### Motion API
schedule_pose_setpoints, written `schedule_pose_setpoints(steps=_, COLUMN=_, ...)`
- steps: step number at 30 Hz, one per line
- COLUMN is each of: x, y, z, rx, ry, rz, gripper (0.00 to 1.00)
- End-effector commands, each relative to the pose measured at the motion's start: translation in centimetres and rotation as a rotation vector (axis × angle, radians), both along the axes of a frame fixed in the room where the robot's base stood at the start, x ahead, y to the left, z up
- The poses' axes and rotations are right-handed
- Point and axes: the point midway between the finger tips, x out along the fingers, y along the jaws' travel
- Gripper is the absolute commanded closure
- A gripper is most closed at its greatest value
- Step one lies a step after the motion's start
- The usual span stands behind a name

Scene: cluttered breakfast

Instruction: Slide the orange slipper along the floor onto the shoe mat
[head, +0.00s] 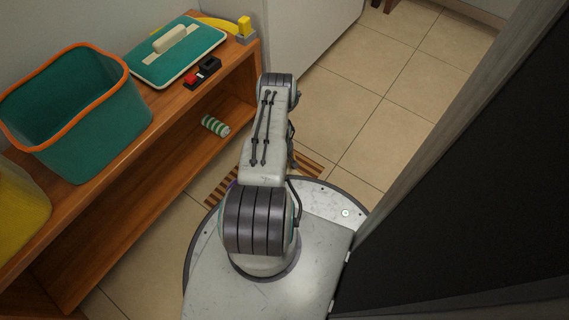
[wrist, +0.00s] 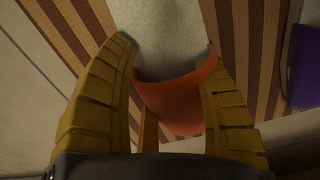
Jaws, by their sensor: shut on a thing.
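The orange slipper (wrist: 178,100) shows in the wrist view, with an orange strap and a grey insole reaching toward the top of the picture. My gripper (wrist: 166,45) has its yellow fingers on both sides of the slipper, shut on it. The brown-and-tan striped shoe mat (wrist: 262,50) shows on both sides of the slipper, which appears to lie over it; contact with the mat cannot be judged. In the head view, parts of the mat (head: 217,190) show on either side of my arm, which hides the gripper and the slipper.
A purple object (wrist: 304,65) is right of the mat in the wrist view. A dark panel (head: 480,190) is at right. Tiled floor (head: 370,80) beyond is clear.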

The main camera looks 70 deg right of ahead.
Motion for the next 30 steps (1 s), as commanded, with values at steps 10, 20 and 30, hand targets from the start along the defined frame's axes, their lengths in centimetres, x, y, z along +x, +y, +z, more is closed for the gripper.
schedule_pose_setpoints(steps=10, x=0.47, y=0.17, z=-0.17, rx=-0.002, ry=0.000, rz=0.003, gripper=0.71)
schedule_pose_setpoints(steps=20, x=0.45, y=0.17, z=-0.15, rx=-0.001, ry=-0.001, rz=0.004, gripper=0.25)
schedule_pose_setpoints(steps=30, x=0.39, y=0.11, z=-0.03, rx=-0.001, ry=-0.001, rz=0.001, gripper=0.09)
